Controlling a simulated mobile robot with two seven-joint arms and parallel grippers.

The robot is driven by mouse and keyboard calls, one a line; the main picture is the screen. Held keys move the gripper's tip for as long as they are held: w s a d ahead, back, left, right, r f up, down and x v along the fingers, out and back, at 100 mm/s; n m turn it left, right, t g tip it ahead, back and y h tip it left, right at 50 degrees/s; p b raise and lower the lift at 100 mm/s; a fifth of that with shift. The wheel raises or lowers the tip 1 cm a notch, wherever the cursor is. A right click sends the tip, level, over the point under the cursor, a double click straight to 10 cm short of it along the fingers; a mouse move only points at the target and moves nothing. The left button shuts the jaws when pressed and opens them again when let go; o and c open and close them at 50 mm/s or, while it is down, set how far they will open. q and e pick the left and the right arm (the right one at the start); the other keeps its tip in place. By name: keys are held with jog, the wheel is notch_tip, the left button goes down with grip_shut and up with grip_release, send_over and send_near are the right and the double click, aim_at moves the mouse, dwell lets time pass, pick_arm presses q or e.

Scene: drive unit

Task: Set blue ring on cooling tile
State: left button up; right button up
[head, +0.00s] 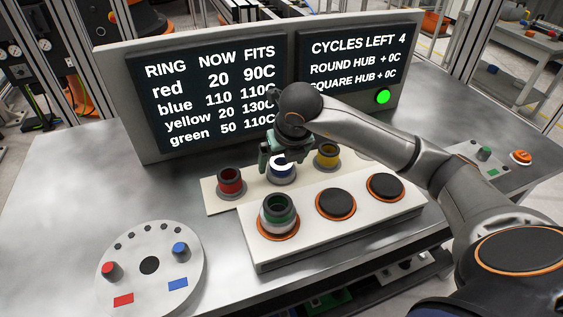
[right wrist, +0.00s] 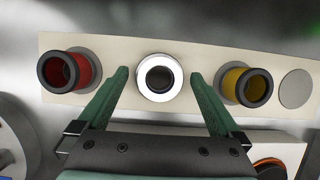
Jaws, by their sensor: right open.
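A ring with a bluish-white look (head: 282,172) stands in the middle of a pale strip (head: 212,203), partly hidden by my right gripper (head: 283,157). In the right wrist view this middle ring (right wrist: 159,77) has a dark rim and a bright white surround; no blue shows there. My right gripper is open, with one green finger on each side of it in that view (right wrist: 159,75). I see a gap on both sides. No part is plainly marked as the cooling tile; a bare grey disc (right wrist: 296,88) is at the strip's right end. My left gripper is out of view.
Red (head: 230,181) and yellow (head: 327,156) rings flank the middle ring. In front, a raised white block (head: 300,245) has orange-edged black discs (head: 336,203); a green ring (head: 278,213) stands on its left one. The display (head: 223,90) stands behind, and a round control panel (head: 150,290) is front left.

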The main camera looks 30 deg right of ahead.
jog(key=v, duration=1)
jog(key=shift+s+r+p, duration=0.25)
jog(key=shift+r+p, duration=0.05)
jog(key=shift+p, duration=0.05)
